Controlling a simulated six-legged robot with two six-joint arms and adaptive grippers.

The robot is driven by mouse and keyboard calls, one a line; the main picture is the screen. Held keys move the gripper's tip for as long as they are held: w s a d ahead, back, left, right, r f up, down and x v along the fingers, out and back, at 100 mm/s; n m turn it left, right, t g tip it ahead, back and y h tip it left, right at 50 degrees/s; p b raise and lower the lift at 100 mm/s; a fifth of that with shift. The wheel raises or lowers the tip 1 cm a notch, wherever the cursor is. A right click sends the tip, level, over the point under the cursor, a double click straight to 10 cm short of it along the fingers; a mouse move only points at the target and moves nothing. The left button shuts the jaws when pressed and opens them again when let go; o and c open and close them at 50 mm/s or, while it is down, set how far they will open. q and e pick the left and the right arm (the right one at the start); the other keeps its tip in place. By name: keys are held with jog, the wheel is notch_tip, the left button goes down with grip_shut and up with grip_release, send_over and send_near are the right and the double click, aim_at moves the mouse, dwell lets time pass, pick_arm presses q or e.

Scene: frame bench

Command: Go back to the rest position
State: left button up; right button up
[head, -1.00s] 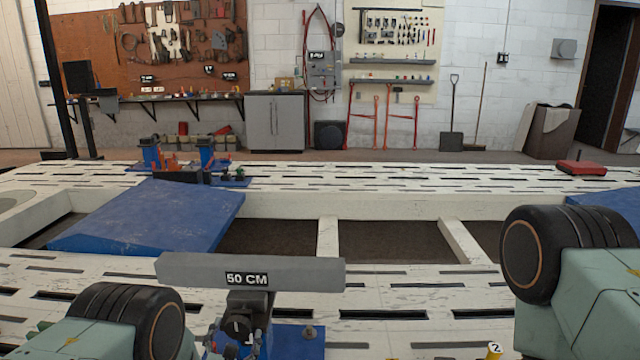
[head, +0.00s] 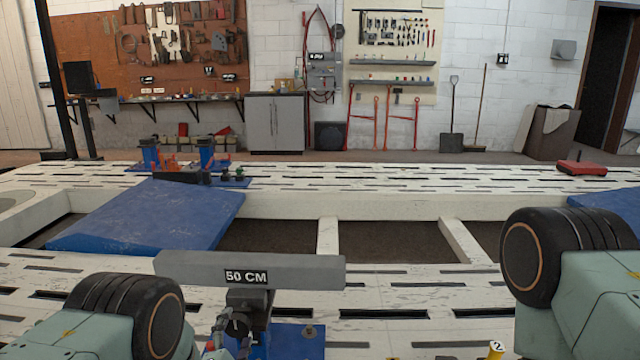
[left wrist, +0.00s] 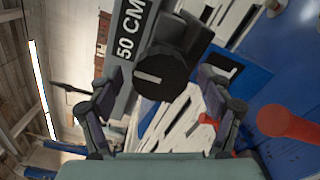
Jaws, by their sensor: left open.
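My left gripper (head: 226,332) shows only in part low in the head view, behind my left arm. In the left wrist view my left gripper (left wrist: 162,78) is open, its two fingers apart on either side of a black round knob (left wrist: 162,72). No gap between knob and fingers can be judged for sure. The knob belongs to a dark clamp (head: 250,302) on a blue base. A grey bar marked 50 CM (head: 310,273) lies level on top of it. My right arm shows at the right of the head view, but its gripper is out of the picture.
The white slotted frame bench (head: 400,278) spans the view, with open gaps between its beams. A blue panel (head: 150,215) lies at left. A blue fixture (head: 205,153) stands on the far beam and a red case (head: 581,168) lies far right.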

pick_arm(q)
jog(key=m, duration=0.4)
jog(key=shift+f+b, duration=0.1)
jog(key=shift+b, duration=0.3)
jog(key=m+b, duration=0.1)
jog(key=m, duration=0.3)
jog(key=shift+m, duration=0.4)
jog(key=shift+s, duration=0.2)
